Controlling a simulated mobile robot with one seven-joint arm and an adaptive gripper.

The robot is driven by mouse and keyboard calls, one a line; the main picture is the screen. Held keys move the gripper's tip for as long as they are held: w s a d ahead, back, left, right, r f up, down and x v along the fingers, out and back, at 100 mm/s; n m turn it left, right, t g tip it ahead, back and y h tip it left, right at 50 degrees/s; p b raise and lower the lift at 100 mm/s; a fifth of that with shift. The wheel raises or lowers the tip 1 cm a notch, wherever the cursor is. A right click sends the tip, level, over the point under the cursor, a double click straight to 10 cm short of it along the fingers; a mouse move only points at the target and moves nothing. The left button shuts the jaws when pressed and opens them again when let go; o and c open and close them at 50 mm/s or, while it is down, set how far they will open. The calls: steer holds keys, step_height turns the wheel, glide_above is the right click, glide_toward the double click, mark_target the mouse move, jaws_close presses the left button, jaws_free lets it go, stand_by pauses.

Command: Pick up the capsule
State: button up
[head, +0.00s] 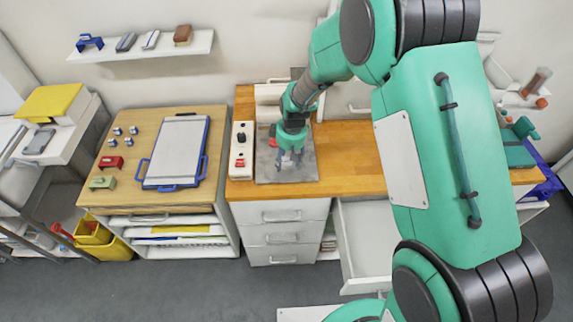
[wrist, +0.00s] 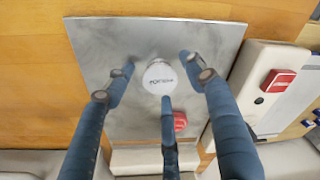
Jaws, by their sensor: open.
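A white round-topped piece with dark print, which looks like the capsule (wrist: 160,76), stands on a shiny metal plate (wrist: 210,38) in the wrist view. My gripper (wrist: 157,90) is open, its dark blue fingers spread around the capsule with gaps on the left and right. The lower middle finger is close to its rim; I cannot tell whether they touch. In the head view my gripper (head: 289,158) points down over the metal plate (head: 302,172) on the wooden counter, and the capsule cannot be made out among the fingers.
A red object (wrist: 180,121) lies on the plate close to the middle finger. A white box with a red button (head: 240,150) stands left of the plate. An open drawer (head: 366,237) juts out below the counter. A wooden cabinet with a blue-edged clipboard (head: 176,152) stands left.

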steer(key=shift+f, duration=0.25)
stand_by(0.3)
steer(key=c, duration=1.1)
